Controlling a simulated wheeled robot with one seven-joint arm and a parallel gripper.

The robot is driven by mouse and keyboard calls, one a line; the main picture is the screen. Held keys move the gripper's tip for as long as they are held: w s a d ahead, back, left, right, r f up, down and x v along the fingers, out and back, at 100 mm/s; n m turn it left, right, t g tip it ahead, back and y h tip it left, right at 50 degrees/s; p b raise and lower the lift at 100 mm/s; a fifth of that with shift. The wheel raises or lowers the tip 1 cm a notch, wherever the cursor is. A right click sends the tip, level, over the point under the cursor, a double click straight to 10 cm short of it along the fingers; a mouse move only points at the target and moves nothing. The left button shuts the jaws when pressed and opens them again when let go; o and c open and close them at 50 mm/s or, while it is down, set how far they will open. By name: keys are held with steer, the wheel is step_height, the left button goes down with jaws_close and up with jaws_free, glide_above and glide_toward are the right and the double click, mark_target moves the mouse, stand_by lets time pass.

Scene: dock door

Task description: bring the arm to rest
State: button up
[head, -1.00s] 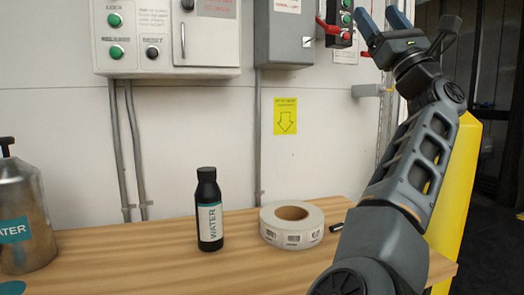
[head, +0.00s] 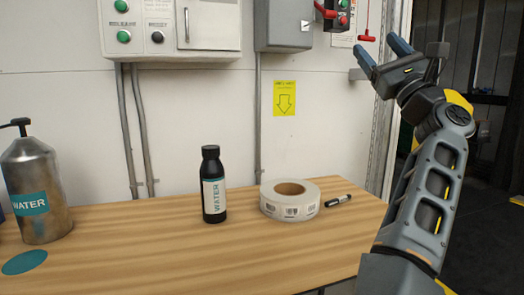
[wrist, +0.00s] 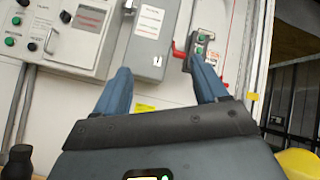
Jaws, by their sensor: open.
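My gripper (head: 385,50) is raised at the upper right of the head view, above and to the right of the wooden table. Its blue fingers are apart with nothing between them. In the wrist view my gripper (wrist: 165,82) points up toward the wall with its fingers spread. A grey wall box (wrist: 150,42) and a small control box with a red lever (wrist: 180,53) show beyond the fingers. My arm rises from the lower right, beside the table's right end.
On the wooden table (head: 290,255) stand a black water bottle (head: 213,190), a label roll (head: 290,205), a marker (head: 338,201) and a metal water can (head: 35,190). A control panel (head: 185,30) hangs on the wall. A yellow post (head: 458,100) and dark doorway lie right.

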steer(key=s+d+f+n+g+h, duration=0.2)
steer(key=s+d+f+n+h, duration=0.15)
steer(key=f, duration=1.15)
steer(key=s+d+f+n+g+h, duration=0.25)
steer(key=f+h, duration=0.25)
steer(key=f, duration=1)
steer(key=s+f+n+g+h, duration=0.25)
steer(key=s+f+n, duration=0.55)
steer(key=s+f, duration=1.1)
steer(key=s+a+f+n+g, duration=0.1)
steer(key=s+f+n, duration=0.15)
steer(key=s, duration=0.65)
steer(key=s+a+f+n, duration=0.1)
steer(key=s+n, duration=0.2)
steer(key=s, duration=0.5)
steer(key=s+a+r+n+g, duration=0.1)
steer(key=s+a+r+n, duration=0.2)
steer(key=s, duration=0.6)
steer(key=s+a+r+n+g, duration=0.1)
steer(key=s+a+r+n, duration=0.25)
steer(key=s, duration=0.55)
step_height(320, 180, up, 16)
steer(key=p, duration=1.7)
steer(key=shift+r+y, duration=0.25)
steer(key=shift+y, duration=0.05)
steer(key=shift+f, duration=0.1)
